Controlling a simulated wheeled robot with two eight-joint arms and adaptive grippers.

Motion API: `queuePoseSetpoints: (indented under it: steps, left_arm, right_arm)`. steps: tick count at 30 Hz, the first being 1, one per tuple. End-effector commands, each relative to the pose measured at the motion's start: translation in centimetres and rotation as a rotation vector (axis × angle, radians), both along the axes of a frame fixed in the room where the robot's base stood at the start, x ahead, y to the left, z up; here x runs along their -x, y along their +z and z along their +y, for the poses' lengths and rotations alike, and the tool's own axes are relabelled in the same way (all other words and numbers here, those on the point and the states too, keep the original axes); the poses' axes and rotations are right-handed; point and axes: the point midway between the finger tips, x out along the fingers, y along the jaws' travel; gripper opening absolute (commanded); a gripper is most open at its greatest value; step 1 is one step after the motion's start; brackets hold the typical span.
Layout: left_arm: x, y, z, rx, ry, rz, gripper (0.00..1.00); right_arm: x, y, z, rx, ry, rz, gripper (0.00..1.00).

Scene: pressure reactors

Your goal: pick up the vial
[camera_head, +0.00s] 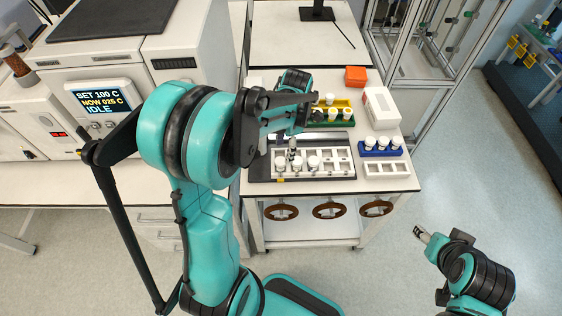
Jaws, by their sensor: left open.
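Several white-capped vials stand in racks on the bench. A white rack (340,170) at the front holds a few vials, one of them at its right (314,162). My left gripper (292,154) points down just above this rack, close to the vials at its left. It is open, and I see nothing held in it. Whether it touches a vial cannot be told at this size. My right gripper (420,233) is out over the floor at the lower right, away from the bench; its jaws are too small to read.
Behind are a green rack (342,123) with vials and a yellow rack (341,102). A blue rack (382,152) with vials stands right, near a white box (381,107), an orange box (356,76) and an empty white rack (386,169). A reactor display (101,98) reads IDLE.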

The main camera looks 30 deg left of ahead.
Motion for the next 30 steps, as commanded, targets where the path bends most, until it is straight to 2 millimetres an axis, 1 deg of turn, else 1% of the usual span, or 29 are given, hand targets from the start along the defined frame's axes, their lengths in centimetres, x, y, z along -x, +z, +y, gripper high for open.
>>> queuePoseSetpoints:
  steps: [3, 11, 15, 18, 21, 27, 29, 30]
  left_arm:
    - [-0.1, -1.1, 0.3, -0.005, 0.056, 0.012, 0.58]
    - [0.1, -4.3, 0.7, -0.004, 0.059, 0.011, 0.58]
    - [0.2, -6.6, 1.2, -0.004, 0.058, 0.011, 0.58]
    - [0.3, -7.7, 1.3, -0.004, 0.057, 0.009, 0.58]
    - [0.4, -8.1, 1.3, -0.004, 0.056, 0.009, 0.58]
    - [0.4, -8.0, 1.3, -0.004, 0.056, 0.009, 0.58]
    - [0.4, -8.0, 1.3, -0.004, 0.056, 0.009, 0.42]
    - [0.4, -8.0, 1.3, -0.004, 0.056, 0.009, 0.31]
  right_arm:
    - [0.0, -0.1, 0.0, 0.0, 0.0, 0.0, 0.53]
    - [0.0, -1.1, 0.0, 0.0, 0.0, 0.0, 0.53]
    - [0.0, -1.9, 0.0, 0.0, 0.0, 0.0, 0.53]
    - [0.0, -2.1, 0.0, 0.0, 0.0, 0.0, 0.53]
    - [0.0, -2.2, 0.0, 0.0, 0.0, 0.0, 0.53]
    - [0.0, -2.1, 0.0, 0.0, 0.0, 0.0, 0.53]
    - [0.0, -2.1, 0.0, 0.0, 0.0, 0.0, 0.53]
    - [0.0, -2.1, 0.0, 0.0, 0.0, 0.0, 0.53]
